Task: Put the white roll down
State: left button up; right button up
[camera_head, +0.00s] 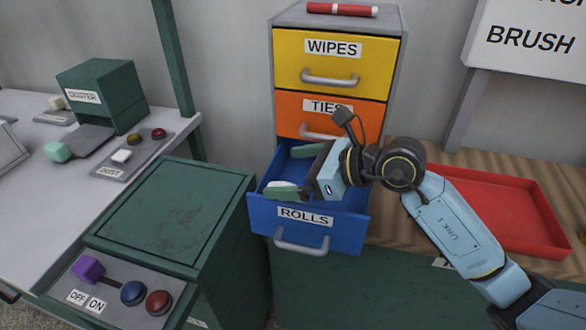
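The blue drawer labelled ROLLS (345,232) is pulled out at the bottom of the cabinet. A small white piece, apparently the white roll (276,184), shows low inside the drawer's left part. It is partly hidden by the near green finger of my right gripper (284,170). That gripper reaches into the drawer from the right, its two fingers wide apart. I see nothing spanning the gap between them, and I cannot tell whether the near finger touches the roll. My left gripper is out of view.
Above are the orange TIES drawer (290,112) and yellow WIPES drawer (375,70), both shut. A red and white roll (341,9) lies on the cabinet top. A red tray (480,185) is at right, under my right arm. A green box with switches (185,205) stands left of the drawer.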

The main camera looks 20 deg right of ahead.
jog(key=shift+r, duration=0.1)
jog(key=shift+r+p, duration=0.3)
jog(key=v, duration=1.2)
jog(key=shift+r, duration=0.25)
